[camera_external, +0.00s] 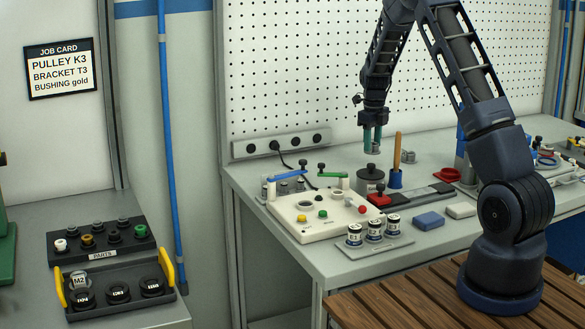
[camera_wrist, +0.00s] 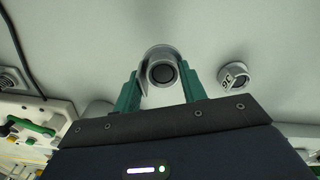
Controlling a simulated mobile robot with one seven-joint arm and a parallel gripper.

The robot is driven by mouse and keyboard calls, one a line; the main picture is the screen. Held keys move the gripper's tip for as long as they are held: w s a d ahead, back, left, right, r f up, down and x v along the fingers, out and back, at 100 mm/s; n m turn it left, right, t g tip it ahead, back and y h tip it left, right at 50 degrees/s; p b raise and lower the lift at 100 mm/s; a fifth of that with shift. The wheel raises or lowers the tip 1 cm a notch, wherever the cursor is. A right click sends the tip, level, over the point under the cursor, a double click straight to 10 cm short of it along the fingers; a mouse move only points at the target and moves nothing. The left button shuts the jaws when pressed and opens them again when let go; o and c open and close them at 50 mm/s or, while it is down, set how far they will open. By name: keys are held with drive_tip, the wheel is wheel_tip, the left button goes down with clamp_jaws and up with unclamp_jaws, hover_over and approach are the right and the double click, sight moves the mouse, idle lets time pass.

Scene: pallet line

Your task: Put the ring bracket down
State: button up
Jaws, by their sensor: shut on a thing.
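My gripper (camera_external: 372,147) hangs above the back of the grey workbench, with its green fingers pointing down. In the wrist view my gripper (camera_wrist: 162,92) is shut on a grey metal ring bracket (camera_wrist: 161,53) with a rounded top and a dark round bore. The bracket sits between the two green fingers. In the external view only a small grey bit of it shows at the fingertips. Whether its underside touches the bench cannot be told.
A grey marked part (camera_wrist: 233,76) lies right of the bracket on the bench (camera_external: 283,241). A dark lidded pot (camera_external: 370,181) and a blue cup with a wooden handle (camera_external: 396,180) stand near my gripper. A white control panel (camera_external: 318,231) lies further forward. The pegboard (camera_external: 290,75) rises behind.

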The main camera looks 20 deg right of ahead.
sight(372, 153)
drive_tip(key=shift+f, duration=2.2)
drive_tip(key=o, duration=1.1)
drive_tip(key=shift+f, duration=0.1)
drive_tip(key=shift+c, duration=0.2)
